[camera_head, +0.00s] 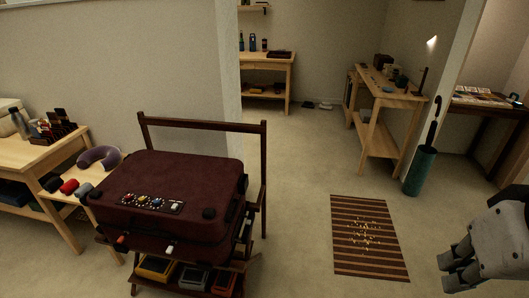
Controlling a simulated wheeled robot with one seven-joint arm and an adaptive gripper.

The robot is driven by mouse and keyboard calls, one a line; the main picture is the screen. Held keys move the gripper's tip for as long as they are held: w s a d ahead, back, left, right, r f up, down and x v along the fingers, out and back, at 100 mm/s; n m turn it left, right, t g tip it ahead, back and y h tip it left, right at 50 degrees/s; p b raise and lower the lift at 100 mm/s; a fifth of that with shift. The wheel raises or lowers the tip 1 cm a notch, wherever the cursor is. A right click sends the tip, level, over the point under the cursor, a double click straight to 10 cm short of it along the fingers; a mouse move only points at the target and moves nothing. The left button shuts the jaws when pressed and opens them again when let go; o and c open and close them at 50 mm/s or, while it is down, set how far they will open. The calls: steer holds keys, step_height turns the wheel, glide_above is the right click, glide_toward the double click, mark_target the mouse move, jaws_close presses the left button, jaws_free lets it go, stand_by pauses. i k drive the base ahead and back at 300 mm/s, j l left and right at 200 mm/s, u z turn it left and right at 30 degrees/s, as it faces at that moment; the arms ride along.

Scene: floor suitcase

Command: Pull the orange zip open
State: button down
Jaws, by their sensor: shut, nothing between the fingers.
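A dark maroon suitcase (195,172) lies flat and closed on a dark wooden rack at the left of centre. A small orange-red pull (121,242) hangs at its front left edge and looks like the orange zip's pull. A white pull (170,248) sits further right along the same front edge. The zip line itself is too dark to make out. My gripper (447,272) is at the lower right edge of the view, shut and empty, well to the right of the suitcase and apart from it.
The rack (264,170) has a high back rail and a lower shelf with several boxes. A wooden table (28,148) stands to the left. A striped mat (344,262) lies on the floor between suitcase and gripper. A teal umbrella stand (420,172) is behind it.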

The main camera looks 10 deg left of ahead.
mark_target(121, 238)
steer(key=j+u, duration=0.25)
steer(key=u, duration=0.25)
steer(key=i+j+u, duration=0.15)
steer(key=u, duration=0.3)
steer(key=i+j+u, duration=0.15)
steer(key=u, duration=0.35)
